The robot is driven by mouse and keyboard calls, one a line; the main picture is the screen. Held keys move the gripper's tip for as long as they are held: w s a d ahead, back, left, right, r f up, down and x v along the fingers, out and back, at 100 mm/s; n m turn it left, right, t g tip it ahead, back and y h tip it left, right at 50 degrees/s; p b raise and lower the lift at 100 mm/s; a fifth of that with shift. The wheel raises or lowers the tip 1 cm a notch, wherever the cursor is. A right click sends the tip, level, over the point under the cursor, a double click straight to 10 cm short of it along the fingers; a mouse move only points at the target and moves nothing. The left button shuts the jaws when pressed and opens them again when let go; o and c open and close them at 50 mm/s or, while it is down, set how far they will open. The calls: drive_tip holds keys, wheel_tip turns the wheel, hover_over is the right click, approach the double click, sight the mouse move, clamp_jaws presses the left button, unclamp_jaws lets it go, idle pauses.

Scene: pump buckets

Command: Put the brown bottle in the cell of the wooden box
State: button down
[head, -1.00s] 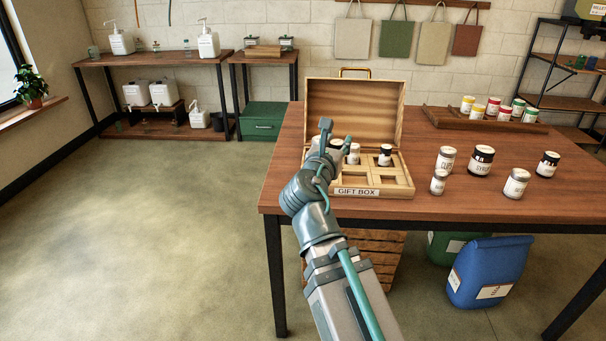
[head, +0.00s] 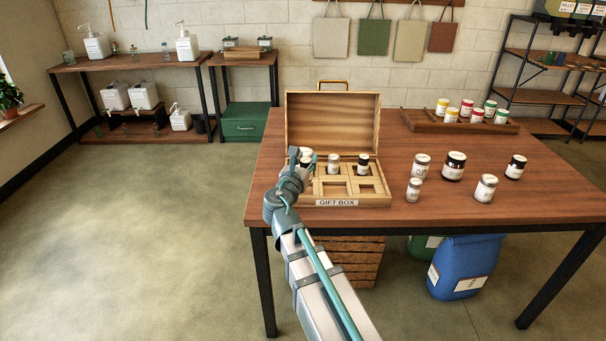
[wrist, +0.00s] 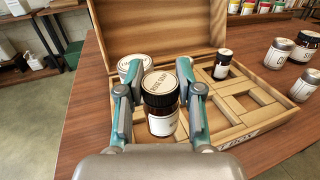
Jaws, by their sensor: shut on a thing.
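My gripper (wrist: 158,88) is shut on a brown bottle (wrist: 161,124) with a dark lid and a white label, held roughly upright between the two fingers. In the head view my gripper (head: 298,164) is over the left part of the open wooden box (head: 345,202), marked GIFT BOX. A white-lidded bottle (wrist: 131,67) is just behind the left finger. A dark-capped bottle (head: 363,163) stands in the back right cell, and a silver-capped bottle (head: 333,163) stands left of it. The front middle and front right cells look empty. My gripper hides the front left cell, and whether the held bottle touches the box is unclear.
The box's raised lid (head: 333,122) stands behind the cells. Several loose bottles, including a large dark-capped one (head: 453,167), stand right of the box. A wooden tray (head: 420,122) of several colour-capped jars is at the back right. The table's front right is clear.

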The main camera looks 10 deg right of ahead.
sight(303, 164)
drive_tip(key=w+f, duration=0.2)
drive_tip(key=f, duration=0.1)
drive_tip(key=shift+w+a+f, duration=0.1)
drive_tip(key=shift+w+f, duration=0.05)
drive_tip(key=shift+w, duration=0.25)
drive_tip(key=shift+w+f+b, duration=0.15)
drive_tip(key=shift+f+b, duration=0.35)
drive_tip(key=shift+f, duration=1.25)
drive_tip(key=shift+f, duration=0.15)
drive_tip(key=c, duration=0.7)
unclamp_jaws()
drive_tip(key=shift+c, duration=0.2)
